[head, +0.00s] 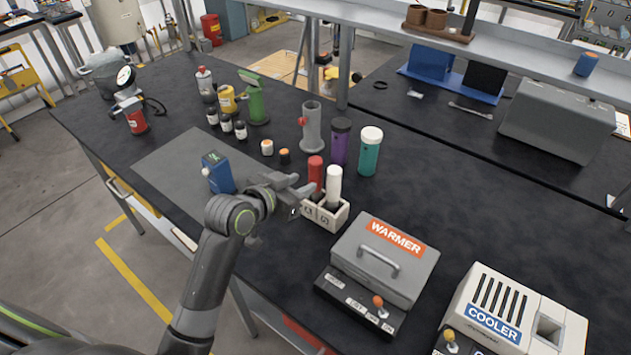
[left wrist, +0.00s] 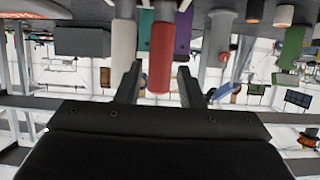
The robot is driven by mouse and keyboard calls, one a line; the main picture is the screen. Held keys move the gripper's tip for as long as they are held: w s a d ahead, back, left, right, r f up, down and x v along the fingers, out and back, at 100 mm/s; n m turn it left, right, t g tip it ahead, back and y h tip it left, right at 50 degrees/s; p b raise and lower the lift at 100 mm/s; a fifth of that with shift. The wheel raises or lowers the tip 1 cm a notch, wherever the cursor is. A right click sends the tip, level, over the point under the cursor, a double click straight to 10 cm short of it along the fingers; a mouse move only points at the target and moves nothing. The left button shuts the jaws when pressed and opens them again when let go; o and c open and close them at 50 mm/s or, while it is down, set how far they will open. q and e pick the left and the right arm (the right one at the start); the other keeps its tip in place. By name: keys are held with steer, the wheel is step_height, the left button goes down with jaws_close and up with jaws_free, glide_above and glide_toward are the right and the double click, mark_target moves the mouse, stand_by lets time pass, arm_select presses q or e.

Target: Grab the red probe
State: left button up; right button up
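The red probe (head: 315,173) stands upright in a pale holder (head: 322,215), beside a white probe (head: 333,185). My left gripper (head: 298,186) is at the left of the red probe, close to it. In the left wrist view, which is upside down, the red probe (left wrist: 161,58) shows between the two spread fingers (left wrist: 160,86), with a gap on each side. I cannot tell whether it is fully between the fingertips or just beyond them. The white probe (left wrist: 123,42) is near the left finger in that view. My right gripper is not in view.
A purple-and-black cylinder (head: 340,143) and a teal jar (head: 369,153) stand behind the probes. A blue box (head: 217,174) is left of my gripper. The warmer (head: 385,262) and the cooler (head: 500,315) are at the front right.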

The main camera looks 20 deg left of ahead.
mark_target(311, 178)
arm_select(q)
steer(key=shift+w+d+f+p, duration=0.1)
steer(key=shift+w+p, duration=0.1)
steer(key=shift+w, duration=0.15)
steer(key=shift+w+d+f+p, duration=0.1)
steer(key=shift+w+p, duration=0.05)
steer(key=shift+w, duration=0.2)
steer(key=shift+p+x, duration=0.5)
steer(key=shift+x, duration=1.5)
steer(key=shift+a, duration=0.1)
steer(key=c, duration=0.7)
